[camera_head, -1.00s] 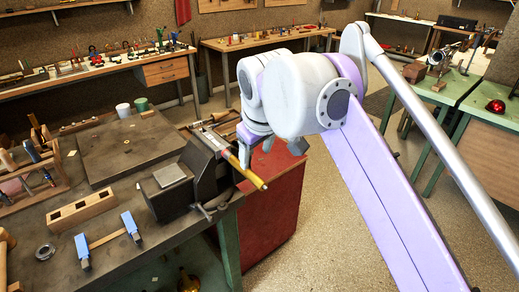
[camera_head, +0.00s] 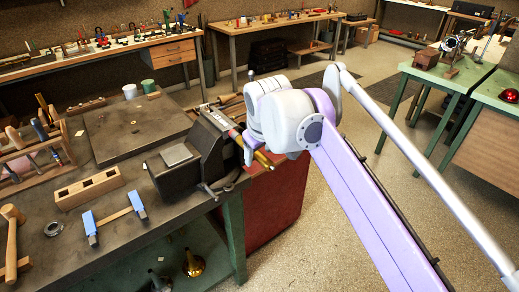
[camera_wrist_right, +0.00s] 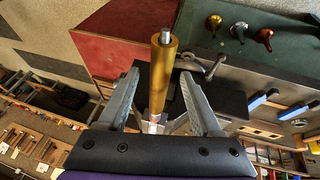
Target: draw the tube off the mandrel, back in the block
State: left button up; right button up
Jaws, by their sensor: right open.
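The brass tube (camera_wrist_right: 158,75) sits on the mandrel (camera_wrist_right: 165,36), whose steel tip shows past the tube's end in the right wrist view. The tube (camera_head: 264,160) also shows in the head view, sticking out beside the dark vise (camera_head: 208,148) at the bench edge. My right gripper (camera_wrist_right: 160,80) is open, with one finger on each side of the tube and gaps visible. In the head view my right wrist hides most of the fingers. A wooden block with holes (camera_head: 88,188) lies on the bench left of the vise. My left gripper is not in view.
A flat dark plate (camera_head: 135,125) lies behind the vise. A blue-ended holder (camera_head: 115,216) and a metal ring (camera_head: 54,228) lie near the block. A tool rack (camera_head: 35,160) stands at left. A red cabinet (camera_head: 280,205) stands below the tube.

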jog(key=shift+c, duration=0.2)
grip_shut()
jog(key=shift+s, duration=0.1)
jog(key=s+d, duration=1)
jog(key=s, duration=0.4)
jog(key=shift+d, duration=0.2)
dwell(1.6)
